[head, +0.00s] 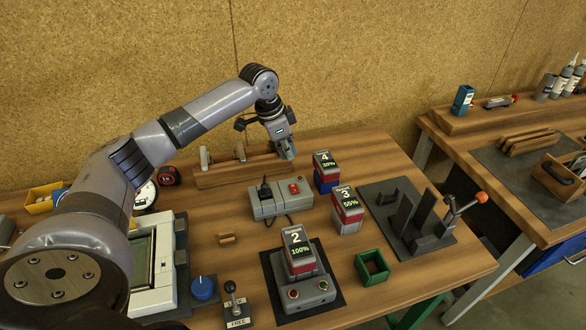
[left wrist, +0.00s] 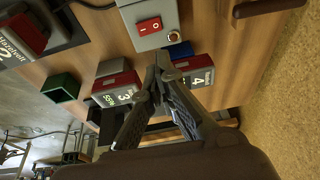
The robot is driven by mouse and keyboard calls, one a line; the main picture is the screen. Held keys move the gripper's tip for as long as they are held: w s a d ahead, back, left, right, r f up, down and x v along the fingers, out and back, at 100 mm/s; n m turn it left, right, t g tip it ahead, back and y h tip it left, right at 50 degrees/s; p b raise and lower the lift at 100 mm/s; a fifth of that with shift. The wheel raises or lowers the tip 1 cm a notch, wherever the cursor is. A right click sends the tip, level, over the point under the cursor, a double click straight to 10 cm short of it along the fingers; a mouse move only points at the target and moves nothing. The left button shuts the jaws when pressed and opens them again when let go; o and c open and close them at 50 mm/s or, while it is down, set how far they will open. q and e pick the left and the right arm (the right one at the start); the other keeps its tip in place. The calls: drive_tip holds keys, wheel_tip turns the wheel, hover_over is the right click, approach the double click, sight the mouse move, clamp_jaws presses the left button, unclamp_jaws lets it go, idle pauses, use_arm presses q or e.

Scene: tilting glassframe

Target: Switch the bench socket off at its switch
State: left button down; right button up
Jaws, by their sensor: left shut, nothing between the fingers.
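The bench socket (head: 280,200) is a grey box on the wooden bench, with a black plug (head: 265,190) in its left part and a red rocker switch (head: 294,188) on its right part. In the left wrist view the socket (left wrist: 172,14) is at the top, with its red switch (left wrist: 149,26) facing the camera. I cannot tell which side of the rocker is pressed. My left gripper (head: 288,154) is shut and empty, above and behind the socket and apart from it. In the wrist view its fingertips (left wrist: 159,62) point toward the socket. My right gripper is not in view.
Battery blocks marked 2 (head: 297,247), 3 (head: 346,205) and 4 (head: 325,168) stand right of and in front of the socket. A wooden rail (head: 225,177) lies behind it. A green box (head: 372,267) and a dark fixture (head: 410,222) stand to the right.

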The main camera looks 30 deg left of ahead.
use_arm(q)
drive_tip(key=shift+s+a+r, duration=0.1)
drive_tip(key=shift+a+r, duration=0.2)
drive_tip(key=shift+r, duration=0.4)
drive_tip(key=shift+s+a+r, duration=0.1)
drive_tip(key=shift+a+r, duration=0.15)
drive_tip(key=shift+r, duration=0.45)
